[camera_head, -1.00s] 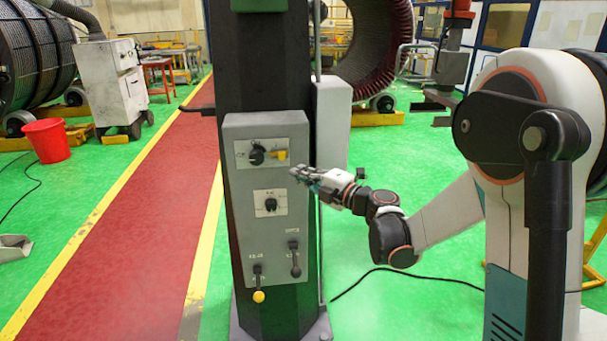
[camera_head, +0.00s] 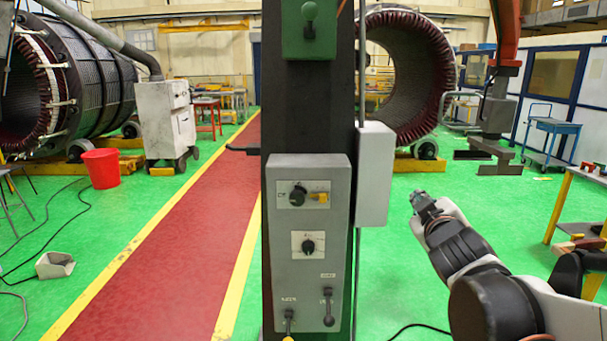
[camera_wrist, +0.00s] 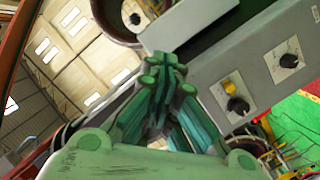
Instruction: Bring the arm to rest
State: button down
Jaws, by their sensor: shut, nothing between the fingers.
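My gripper (camera_head: 421,199) is in the head view at right of centre, to the right of the control post. The grey control panel (camera_head: 283,226) on the dark post carries two knobs (camera_head: 298,195), a small yellow switch and two levers (camera_head: 328,305). The panel and its knobs (camera_wrist: 238,104) also show tilted at the right of the wrist view.
A grey box (camera_head: 376,175) is fixed to the post's right side, near my gripper. Stators stand behind at left (camera_head: 95,85) and right (camera_head: 440,75). A red bucket (camera_head: 101,168) stands at left. A workbench (camera_head: 585,178) is at far right.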

jog(key=s+a+f+m+g+y, duration=0.1)
jog(key=s+f+m+g, duration=0.1)
jog(key=s+f, duration=0.3)
jog(key=s+a+f+m+g, duration=0.2)
jog(key=s+f+g, duration=0.2)
jog(key=s, duration=0.7)
jog(key=s+a+f+m+g+y, duration=0.1)
jog(key=s+a+f+m+g, duration=0.1)
jog(key=s+f, duration=0.6)
jog(key=shift+s+a+g+y+b, duration=0.3)
jog(key=shift+s+g+b, duration=0.15)
jog(key=shift+s+g, duration=0.2)
